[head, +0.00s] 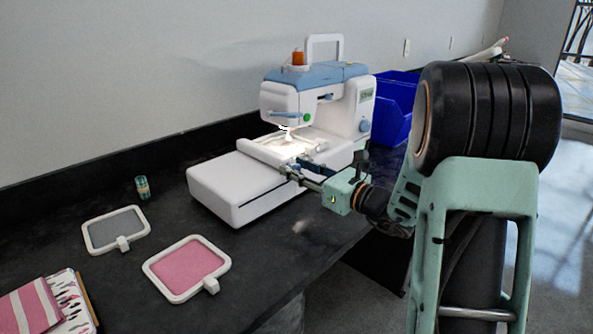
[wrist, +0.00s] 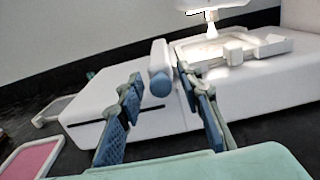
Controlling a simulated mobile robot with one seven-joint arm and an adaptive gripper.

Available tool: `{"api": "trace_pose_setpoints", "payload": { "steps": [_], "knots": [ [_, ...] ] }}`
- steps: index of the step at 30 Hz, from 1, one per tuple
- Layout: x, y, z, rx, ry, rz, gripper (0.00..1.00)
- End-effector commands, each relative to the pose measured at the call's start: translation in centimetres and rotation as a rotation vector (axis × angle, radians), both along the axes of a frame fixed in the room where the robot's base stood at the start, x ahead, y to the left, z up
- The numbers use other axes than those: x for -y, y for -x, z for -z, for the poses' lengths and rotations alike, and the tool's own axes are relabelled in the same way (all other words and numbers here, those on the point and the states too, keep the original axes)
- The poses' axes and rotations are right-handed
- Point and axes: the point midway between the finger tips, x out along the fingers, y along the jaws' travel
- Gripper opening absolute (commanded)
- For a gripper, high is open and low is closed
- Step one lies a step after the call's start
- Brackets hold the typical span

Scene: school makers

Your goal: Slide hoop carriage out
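The embroidery machine (head: 330,105) stands on the dark counter, with its white flat bed (head: 235,188) toward the left. The hoop carriage (head: 262,153) is a white bar across the bed beside the lit needle area. In the wrist view the carriage (wrist: 158,58) points toward me and ends in a round blue cap (wrist: 160,83). My gripper (head: 296,165) is at the near end of the carriage. In the wrist view my gripper (wrist: 157,88) is open, one blue-padded finger on each side of the cap, with visible gaps. A white hoop (wrist: 235,54) sits under the needle.
A pink hoop (head: 187,265) and a grey hoop (head: 115,229) lie on the counter (head: 125,295) at left. A small teal spool (head: 142,187) stands behind them. Fabric (head: 35,307) is at the front left. A blue bin (head: 398,100) stands right of the machine.

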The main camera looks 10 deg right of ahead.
Motion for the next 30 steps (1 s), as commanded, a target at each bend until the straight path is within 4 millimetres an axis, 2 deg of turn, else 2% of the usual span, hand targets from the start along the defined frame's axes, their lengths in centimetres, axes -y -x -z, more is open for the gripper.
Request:
{"api": "trace_pose_setpoints", "payload": {
  "steps": [10, 19, 30],
  "knots": [
    [-0.27, -0.37, -0.04, 0.001, -0.001, 0.000, 0.33],
    [-0.25, -0.35, -0.04, 0.000, 0.000, 0.000, 0.00],
    [-0.28, -0.32, -0.04, 0.000, 0.000, 0.000, 0.00]
  ]
}}
